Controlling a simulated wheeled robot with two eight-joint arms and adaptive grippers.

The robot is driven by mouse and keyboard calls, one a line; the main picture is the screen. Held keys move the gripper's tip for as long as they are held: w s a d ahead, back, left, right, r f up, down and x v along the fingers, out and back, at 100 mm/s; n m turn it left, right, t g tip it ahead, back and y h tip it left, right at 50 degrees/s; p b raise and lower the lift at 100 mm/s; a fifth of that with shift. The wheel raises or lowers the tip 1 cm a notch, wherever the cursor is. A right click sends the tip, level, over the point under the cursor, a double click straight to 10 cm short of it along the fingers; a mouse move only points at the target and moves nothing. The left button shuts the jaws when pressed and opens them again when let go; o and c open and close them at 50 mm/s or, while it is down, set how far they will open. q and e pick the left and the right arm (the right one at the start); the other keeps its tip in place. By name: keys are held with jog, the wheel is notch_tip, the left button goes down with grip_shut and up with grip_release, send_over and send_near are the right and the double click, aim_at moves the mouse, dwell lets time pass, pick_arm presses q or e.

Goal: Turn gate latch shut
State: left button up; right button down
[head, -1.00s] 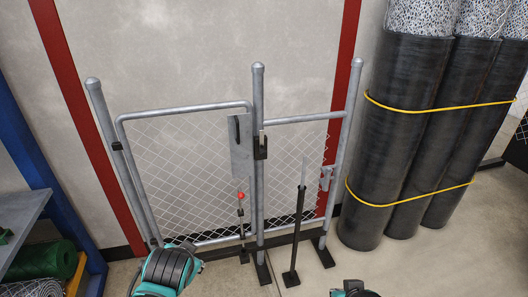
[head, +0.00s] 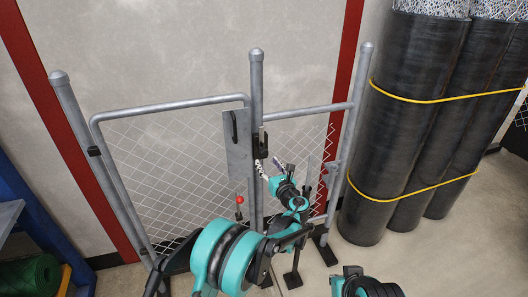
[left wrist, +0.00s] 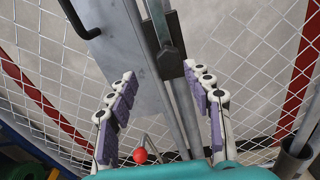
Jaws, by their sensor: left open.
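The chain-link gate (head: 170,108) stands in its grey tube frame and looks closed against the middle post (head: 256,85). A grey plate with a black handle (head: 234,127) is on the gate's edge. The dark gate latch (head: 262,146) sits at the post beside the plate. The latch (left wrist: 168,60) also shows in the left wrist view, ahead and between the fingers. My left gripper (head: 273,170) is open and empty, just below and in front of the latch. Its purple-padded fingers (left wrist: 160,88) flank the post without visible contact. My right gripper does not show.
A red knob (head: 239,199) on a rod is low on the gate, and close under the fingers in the wrist view. A short dark post (head: 297,235) stands in front of the right panel. Tall black rolls (head: 410,120) with yellow straps stand at right.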

aim_at(265, 154)
pick_arm(q)
jog(key=shift+m+t, duration=0.3)
jog(key=shift+m, duration=0.2)
jog(key=x, duration=0.2)
jog(key=b+x, duration=0.1)
jog(key=x, duration=0.1)
jog(key=d+f+x, duration=0.1)
jog(key=x, duration=0.1)
jog(key=shift+w+b, duration=0.35)
jog(key=shift+w, duration=0.25)
jog(key=shift+w+a+r, duration=0.15)
jog(key=shift+w+a, duration=0.1)
jog(key=shift+w, duration=0.25)
jog(key=shift+c, duration=0.3)
grip_shut()
